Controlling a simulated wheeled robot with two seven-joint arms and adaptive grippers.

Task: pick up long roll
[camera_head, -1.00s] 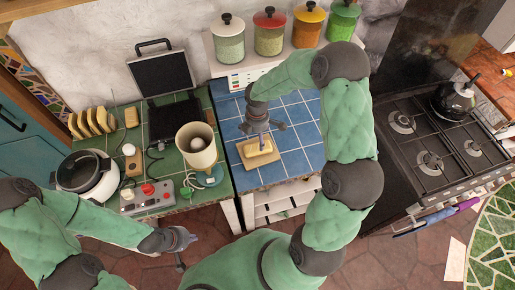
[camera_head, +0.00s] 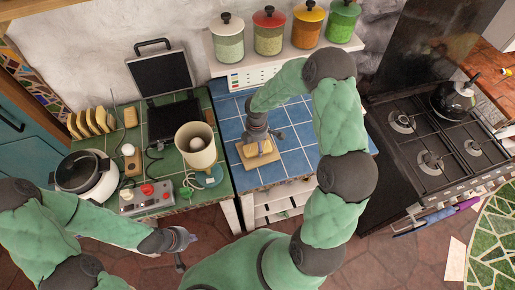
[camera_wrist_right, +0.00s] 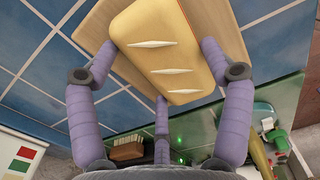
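The long roll (camera_head: 265,147), a pale golden loaf with slashes on top, lies on a wooden board (camera_head: 274,157) on the blue-tiled counter. It also shows large in the right wrist view (camera_wrist_right: 165,45), with the board (camera_wrist_right: 100,28) under it. My right gripper (camera_head: 260,143) is directly above the roll and hides part of it. In the right wrist view its fingers (camera_wrist_right: 160,65) are spread, with the roll between the two side fingers; contact cannot be told. My left gripper (camera_head: 187,250) is empty, fingers apart, in front of the green-tiled counter.
The green-tiled counter (camera_head: 218,178) to the left holds a beige canister (camera_head: 196,146), a rice cooker (camera_head: 85,173), an open grill (camera_head: 165,95), a control box (camera_head: 148,197) and bread slices (camera_head: 90,122). Glass jars (camera_head: 268,33) stand on a shelf behind. A stove (camera_head: 430,140) is at right.

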